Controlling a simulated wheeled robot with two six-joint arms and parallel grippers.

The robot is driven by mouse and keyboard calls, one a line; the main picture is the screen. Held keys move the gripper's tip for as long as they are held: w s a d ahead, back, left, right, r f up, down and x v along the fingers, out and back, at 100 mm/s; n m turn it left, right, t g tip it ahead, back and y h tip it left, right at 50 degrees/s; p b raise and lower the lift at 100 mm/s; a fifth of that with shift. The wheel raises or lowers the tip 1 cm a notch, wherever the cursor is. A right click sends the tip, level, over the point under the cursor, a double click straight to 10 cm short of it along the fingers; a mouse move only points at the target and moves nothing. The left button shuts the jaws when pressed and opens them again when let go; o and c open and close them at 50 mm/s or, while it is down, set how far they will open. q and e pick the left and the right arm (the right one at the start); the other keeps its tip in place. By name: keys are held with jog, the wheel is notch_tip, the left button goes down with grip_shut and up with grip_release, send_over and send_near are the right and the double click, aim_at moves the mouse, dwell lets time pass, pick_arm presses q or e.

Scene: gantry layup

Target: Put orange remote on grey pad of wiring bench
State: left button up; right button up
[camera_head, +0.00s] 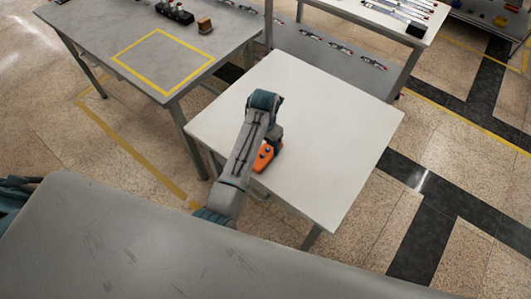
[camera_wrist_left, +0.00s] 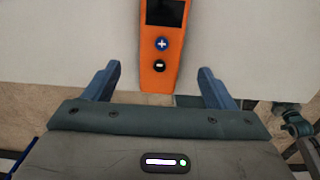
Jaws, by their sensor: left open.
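The orange remote (camera_head: 264,158) lies on a white table (camera_head: 330,135), close to its near left side. In the left wrist view the remote (camera_wrist_left: 162,55) has a dark screen and a blue plus button, and its near end lies between the fingers. My left gripper (camera_wrist_left: 159,70) is open, with one blue finger on each side of the remote and gaps on both sides. In the head view my left arm hides part of the remote, and the fingertips are hard to make out. I cannot make out a distinct grey pad. My right gripper is not in view.
A grey bench (camera_head: 110,30) at upper left carries a yellow-outlined square (camera_head: 163,62), bare inside, with a small brown block (camera_head: 205,25) and dark parts behind it. A lower grey surface with several small tools is behind the white table. Most of the white table is clear.

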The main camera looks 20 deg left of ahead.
aim_at(264, 153)
pick_arm(q)
notch_tip(264, 153, down, 6)
jog(key=shift+s+r+p, duration=0.15)
jog(key=shift+r+p, duration=0.1)
jog(key=shift+p, duration=0.75)
jog(key=shift+f, duration=0.4)
jog(key=c, duration=1.3)
jog(key=shift+c, duration=0.2)
jog(key=shift+r, duration=0.1)
